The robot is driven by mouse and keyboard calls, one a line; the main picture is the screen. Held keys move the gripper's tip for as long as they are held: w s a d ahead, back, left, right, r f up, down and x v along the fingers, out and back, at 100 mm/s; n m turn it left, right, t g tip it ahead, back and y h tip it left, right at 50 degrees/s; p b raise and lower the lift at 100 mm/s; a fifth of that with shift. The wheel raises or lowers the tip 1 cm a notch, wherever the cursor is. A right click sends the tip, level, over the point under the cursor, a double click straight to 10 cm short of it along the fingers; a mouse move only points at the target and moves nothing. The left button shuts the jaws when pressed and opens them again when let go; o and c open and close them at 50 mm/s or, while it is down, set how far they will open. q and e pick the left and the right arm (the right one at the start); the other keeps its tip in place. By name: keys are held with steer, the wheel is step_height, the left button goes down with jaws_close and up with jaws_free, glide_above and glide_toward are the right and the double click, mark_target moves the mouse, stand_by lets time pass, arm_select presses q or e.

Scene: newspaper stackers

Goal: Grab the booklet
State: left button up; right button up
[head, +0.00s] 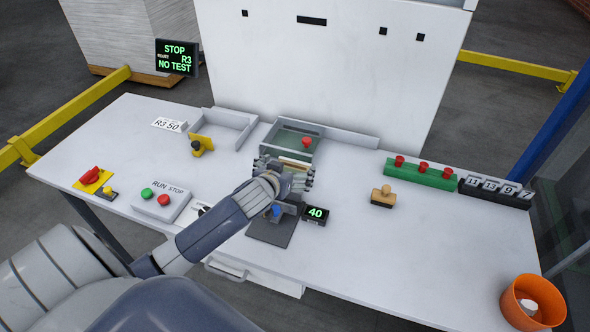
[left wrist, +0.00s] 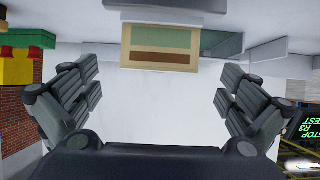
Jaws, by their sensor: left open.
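The booklet (left wrist: 160,48) shows in the left wrist view as a small tan-edged block with a green band and a brown band. It lies just beyond my open left gripper (left wrist: 158,82), roughly centred between the fingers and apart from them. In the head view my left gripper (head: 290,180) is over the table at the front of a grey-walled tray (head: 264,142). A tan strip of the booklet (head: 295,163) shows there just past the fingers; the rest is hidden by the hand. My right gripper is not in view.
A 40 display (head: 316,215) stands close right of the hand, and a dark plate (head: 272,232) lies below it. A wooden stamp (head: 382,196), green rack (head: 420,173) and orange bin (head: 532,302) are to the right. A RUN STOP box (head: 161,205) is left.

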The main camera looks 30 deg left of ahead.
mark_target(294, 164)
arm_select(q)
steer(key=shift+w+a+f, duration=0.1)
steer(key=shift+w+f, duration=0.05)
steer(key=shift+w, duration=0.2)
steer(key=shift+w+a+f+p, duration=0.1)
steer(key=shift+w+p, duration=0.3)
steer(key=shift+w, duration=0.1)
steer(key=shift+p+x, duration=0.5)
steer(key=shift+x, duration=1.55)
steer(key=shift+s+f, duration=0.1)
steer(key=c, duration=1)
